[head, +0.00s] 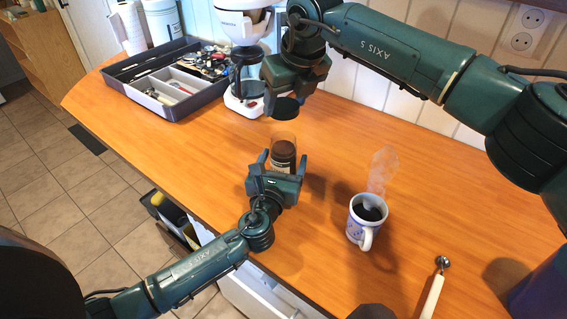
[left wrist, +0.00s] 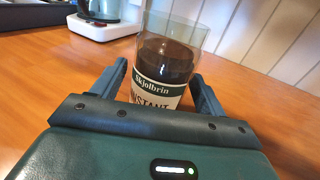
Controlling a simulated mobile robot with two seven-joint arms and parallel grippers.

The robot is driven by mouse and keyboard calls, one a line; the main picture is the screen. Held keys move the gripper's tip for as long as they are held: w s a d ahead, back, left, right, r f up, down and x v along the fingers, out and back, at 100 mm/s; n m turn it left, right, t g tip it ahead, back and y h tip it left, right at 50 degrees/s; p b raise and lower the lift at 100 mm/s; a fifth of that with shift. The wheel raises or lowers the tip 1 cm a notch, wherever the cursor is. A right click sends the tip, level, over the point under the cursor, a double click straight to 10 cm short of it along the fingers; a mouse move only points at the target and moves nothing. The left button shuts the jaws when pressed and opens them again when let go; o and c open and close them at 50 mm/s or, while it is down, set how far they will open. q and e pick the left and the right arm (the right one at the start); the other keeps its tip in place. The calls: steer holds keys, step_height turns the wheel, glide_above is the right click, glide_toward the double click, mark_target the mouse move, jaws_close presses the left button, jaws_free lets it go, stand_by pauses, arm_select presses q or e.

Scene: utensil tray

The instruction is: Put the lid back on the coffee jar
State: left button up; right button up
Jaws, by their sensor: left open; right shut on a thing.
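The coffee jar (head: 283,153) stands upright and uncovered on the wooden counter. It is clear glass with dark coffee inside, and its label shows in the left wrist view (left wrist: 160,88). My left gripper (head: 277,160) is open, with its fingers on either side of the jar; I cannot tell whether they touch it. My right gripper (head: 283,94) is shut on the dark round lid (head: 285,108) and holds it in the air above and slightly behind the jar.
A white mug of coffee (head: 361,232) steams to the right of the jar. A spoon (head: 434,287) lies at the front right. A coffee machine (head: 243,100) and the grey utensil tray (head: 178,107) stand at the back left. The counter left of the jar is clear.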

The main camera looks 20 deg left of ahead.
mark_target(286, 120)
arm_select(q)
steer(key=shift+c, duration=0.3)
steer(key=c, duration=1.4)
arm_select(e)
steer(key=shift+f, duration=2.5)
